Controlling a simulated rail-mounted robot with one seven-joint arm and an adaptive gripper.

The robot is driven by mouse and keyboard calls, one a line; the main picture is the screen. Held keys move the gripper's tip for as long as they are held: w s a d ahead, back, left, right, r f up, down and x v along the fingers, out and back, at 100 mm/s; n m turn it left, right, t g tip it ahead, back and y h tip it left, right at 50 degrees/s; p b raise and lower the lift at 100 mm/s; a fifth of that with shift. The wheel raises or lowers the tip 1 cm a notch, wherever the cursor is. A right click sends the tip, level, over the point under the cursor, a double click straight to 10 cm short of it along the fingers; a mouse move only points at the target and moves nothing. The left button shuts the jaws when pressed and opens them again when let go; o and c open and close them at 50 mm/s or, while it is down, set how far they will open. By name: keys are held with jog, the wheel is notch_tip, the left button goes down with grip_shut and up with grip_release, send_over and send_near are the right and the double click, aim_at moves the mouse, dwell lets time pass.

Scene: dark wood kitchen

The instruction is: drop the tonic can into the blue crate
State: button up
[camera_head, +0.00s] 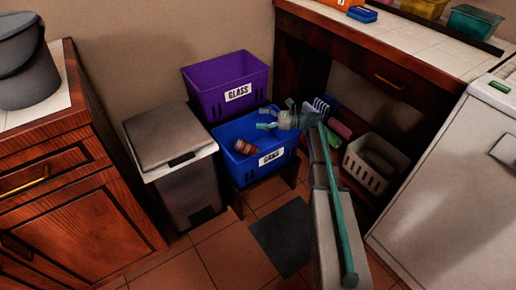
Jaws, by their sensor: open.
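The blue crate (228,135) stands in the middle of the view with a white label on its front that seems to read "CANS". A reddish-brown can (244,147) with a pale end lies tilted within the crate's opening; its lettering is too small to read, so I cannot confirm it is the tonic can. I cannot tell whether it rests on the crate floor. My gripper (263,118) is over the back right part of the crate with its fingers apart and pointing left. It is empty, and the can is apart from it, below and to the left.
A purple crate (213,92) labelled "GLASS" stands behind the blue one. A grey lidded bin (180,185) is at its left. A pale basket (361,171) sits at right under the counter. A dark mat (280,238) lies on the tiled floor in front.

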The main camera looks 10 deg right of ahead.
jog(key=v, duration=1.2)
dwell(0.3)
